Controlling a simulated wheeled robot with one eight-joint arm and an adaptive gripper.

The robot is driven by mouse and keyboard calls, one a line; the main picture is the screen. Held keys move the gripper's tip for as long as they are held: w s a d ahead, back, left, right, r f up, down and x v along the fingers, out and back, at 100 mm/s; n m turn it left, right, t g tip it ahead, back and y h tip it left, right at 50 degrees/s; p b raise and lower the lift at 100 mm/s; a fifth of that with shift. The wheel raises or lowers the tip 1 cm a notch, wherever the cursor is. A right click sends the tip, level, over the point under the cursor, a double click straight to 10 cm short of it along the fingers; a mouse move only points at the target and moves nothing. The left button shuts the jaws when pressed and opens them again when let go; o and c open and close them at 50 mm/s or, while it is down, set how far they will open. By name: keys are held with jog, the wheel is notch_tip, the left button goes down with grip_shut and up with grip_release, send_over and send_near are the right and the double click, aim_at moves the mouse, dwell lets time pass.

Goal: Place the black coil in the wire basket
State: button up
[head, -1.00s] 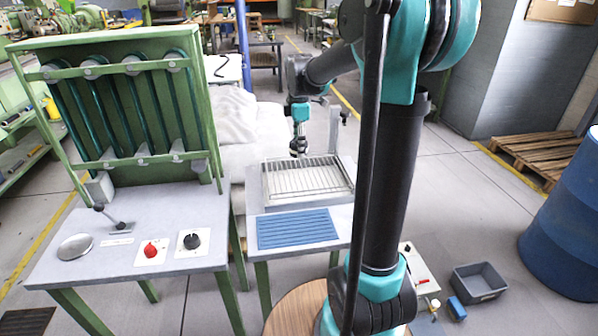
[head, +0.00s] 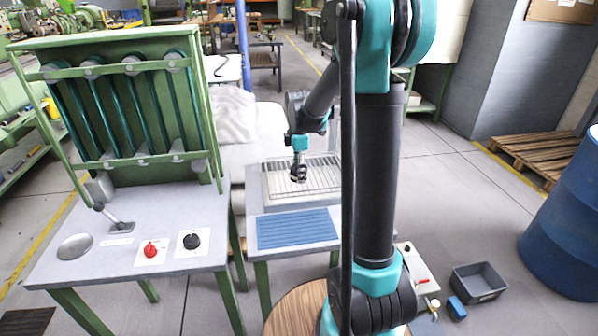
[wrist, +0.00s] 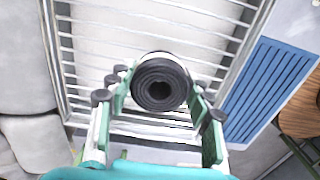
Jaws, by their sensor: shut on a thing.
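The black coil (wrist: 160,84) is a dark ring with a hole through its middle. My gripper (wrist: 160,98) is shut on it, with a finger on each side in the wrist view. In the head view my gripper (head: 298,174) is over the wire basket (head: 328,170), a shallow rack of pale wires on the grey table. In the wrist view the basket's wires and rim (wrist: 60,60) lie below and around the coil. The height of the coil above the wires is hard to tell.
A blue ribbed mat (head: 298,228) lies in front of the basket. A table (head: 130,262) with a red knob (head: 151,250), a black knob (head: 192,241) and a green tube rack (head: 120,110) stands at left. A grey bin (head: 478,282) is on the floor at right.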

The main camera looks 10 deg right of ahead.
jog(key=shift+f, duration=0.1)
jog(key=o, duration=1.2)
notch_tip(320, 180, up, 12)
jog(key=shift+r, duration=0.15)
